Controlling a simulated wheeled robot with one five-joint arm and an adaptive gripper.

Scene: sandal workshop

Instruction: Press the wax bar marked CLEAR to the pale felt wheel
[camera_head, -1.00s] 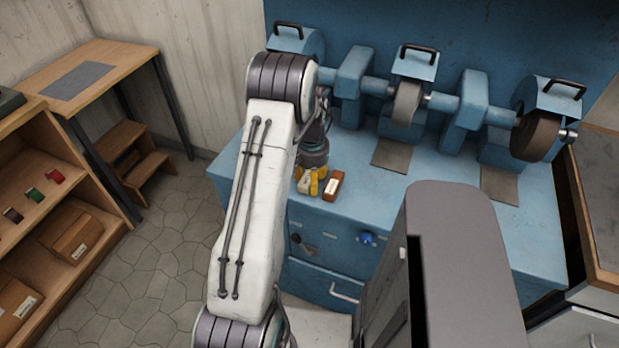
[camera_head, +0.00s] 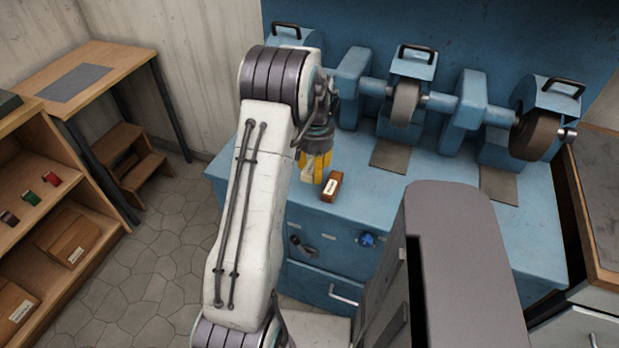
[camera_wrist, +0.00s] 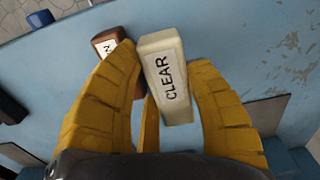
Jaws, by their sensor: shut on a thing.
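The cream wax bar marked CLEAR (camera_wrist: 166,78) is between the yellow fingers of my gripper (camera_wrist: 176,110) in the wrist view. My gripper (camera_head: 317,168) is shut on it. In the head view the bar (camera_head: 307,173) shows partly beside the fingers, just above the front left of the blue bench (camera_head: 420,215). Three housings stand along the bench's back. The middle wheel (camera_head: 405,103) is grey-brown and the right wheel (camera_head: 537,136) is dark brown. My arm hides any wheel under the left housing (camera_head: 292,38), so I cannot see a clearly pale wheel.
A brown bar with a white label (camera_head: 331,187) lies beside my gripper, and also shows in the wrist view (camera_wrist: 108,40). Grey pads (camera_head: 391,155) lie before the wheels. The bench's front middle is clear. A wooden shelf (camera_head: 100,215) stands left.

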